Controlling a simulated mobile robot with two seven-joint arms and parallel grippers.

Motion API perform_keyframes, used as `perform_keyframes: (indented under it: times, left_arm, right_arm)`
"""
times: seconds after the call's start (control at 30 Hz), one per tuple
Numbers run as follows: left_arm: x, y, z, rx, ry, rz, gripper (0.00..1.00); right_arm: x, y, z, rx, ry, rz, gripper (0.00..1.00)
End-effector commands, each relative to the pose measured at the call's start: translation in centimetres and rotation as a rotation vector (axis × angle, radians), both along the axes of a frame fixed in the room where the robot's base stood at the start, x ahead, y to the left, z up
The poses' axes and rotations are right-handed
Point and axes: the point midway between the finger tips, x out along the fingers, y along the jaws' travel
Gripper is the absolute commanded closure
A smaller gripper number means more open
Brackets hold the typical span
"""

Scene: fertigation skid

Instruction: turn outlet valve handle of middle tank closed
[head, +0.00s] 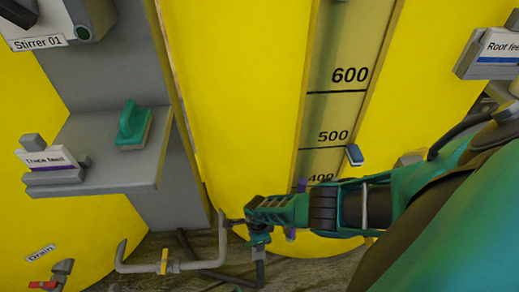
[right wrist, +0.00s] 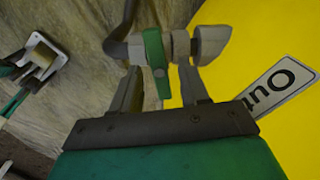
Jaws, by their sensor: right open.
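In the right wrist view the valve has a green lever handle (right wrist: 154,60) on a grey pipe fitting (right wrist: 208,44), next to a yellow tank wall with a partly cut-off label starting "Ou" (right wrist: 278,90). The handle lies across the pipe. My right gripper (right wrist: 160,82) is open, its two fingers on either side of the handle with gaps visible. In the head view my right gripper (head: 234,222) is low in front of the middle yellow tank (head: 235,90), which has a level scale; the green handle cannot be made out there. My left gripper is not in view.
A grey pipe with a yellow-handled valve (head: 163,262) runs low, left of my gripper. A red-handled valve (head: 45,284) sits under the "Drain" label. A grey shelf (head: 125,178) carries a green scrubber-like block (head: 132,128) and a "Trace feed" sign (head: 52,160).

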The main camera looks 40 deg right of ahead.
Motion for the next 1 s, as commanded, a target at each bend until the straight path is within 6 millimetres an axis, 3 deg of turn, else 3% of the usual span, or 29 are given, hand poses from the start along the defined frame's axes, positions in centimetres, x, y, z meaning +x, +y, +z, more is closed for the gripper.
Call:
perform_keyframes:
  times: [0.33,0.8,1.0]
  left_arm:
    - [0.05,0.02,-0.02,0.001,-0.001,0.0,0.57]
    - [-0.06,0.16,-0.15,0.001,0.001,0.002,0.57]
    - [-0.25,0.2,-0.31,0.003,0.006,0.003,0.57]
  right_arm:
    - [-0.1,0.1,-0.25,0.0,0.001,0.0,0.55]
    - [-0.08,0.08,-0.24,0.0,0.001,0.0,1.0]
    - [-0.08,0.07,-0.24,-0.001,0.0,-0.005,1.0]
